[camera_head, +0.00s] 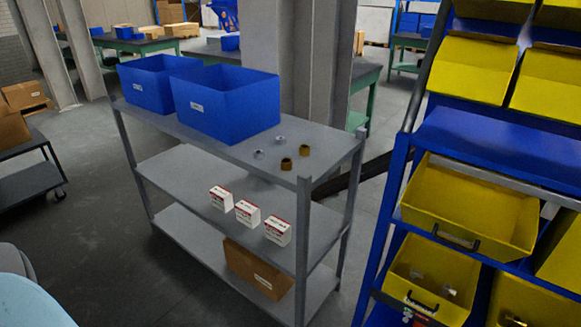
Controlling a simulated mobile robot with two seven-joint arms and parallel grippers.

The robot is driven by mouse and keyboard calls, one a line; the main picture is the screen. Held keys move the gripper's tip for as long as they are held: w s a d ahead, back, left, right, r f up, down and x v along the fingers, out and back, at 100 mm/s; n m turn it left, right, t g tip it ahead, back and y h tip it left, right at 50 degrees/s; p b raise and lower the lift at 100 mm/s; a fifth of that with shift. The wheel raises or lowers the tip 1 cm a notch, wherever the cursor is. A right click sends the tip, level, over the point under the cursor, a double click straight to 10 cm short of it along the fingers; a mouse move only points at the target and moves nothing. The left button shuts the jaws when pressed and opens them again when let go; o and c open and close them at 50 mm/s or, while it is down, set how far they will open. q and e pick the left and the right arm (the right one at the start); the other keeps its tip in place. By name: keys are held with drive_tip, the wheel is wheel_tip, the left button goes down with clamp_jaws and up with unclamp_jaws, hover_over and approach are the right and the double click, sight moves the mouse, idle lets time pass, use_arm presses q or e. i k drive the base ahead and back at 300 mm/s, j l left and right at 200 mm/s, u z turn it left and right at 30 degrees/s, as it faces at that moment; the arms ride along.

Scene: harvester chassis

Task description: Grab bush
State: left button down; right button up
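Several small ring-like parts that look like bushes lie on the top shelf of a grey cart (325,146), near its right end. Two are brass-brown: one brass bush (304,150) farther back and another brass bush (286,163) nearer the front edge. Two are smaller and silver-grey: one silver bush (280,139) and another silver bush (259,154) to its left. They lie apart from each other, and nothing touches them. Neither of my grippers shows in the head view.
Two blue bins, a nearer one (226,103) and a farther one (152,83), fill the cart's left top. White boxes (247,214) stand on its middle shelf, a cardboard box (257,268) on the bottom. A blue rack with yellow bins (470,205) stands at right.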

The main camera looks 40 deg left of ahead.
sight(286, 163)
drive_tip(key=i+j, duration=0.1)
drive_tip(key=j, duration=0.4)
drive_tip(key=i+j, duration=0.1)
drive_tip(key=j, duration=0.45)
drive_tip(key=i+j, duration=0.1)
drive_tip(key=j, duration=0.4)
drive_tip(key=i+j, duration=0.15)
drive_tip(key=j, duration=0.4)
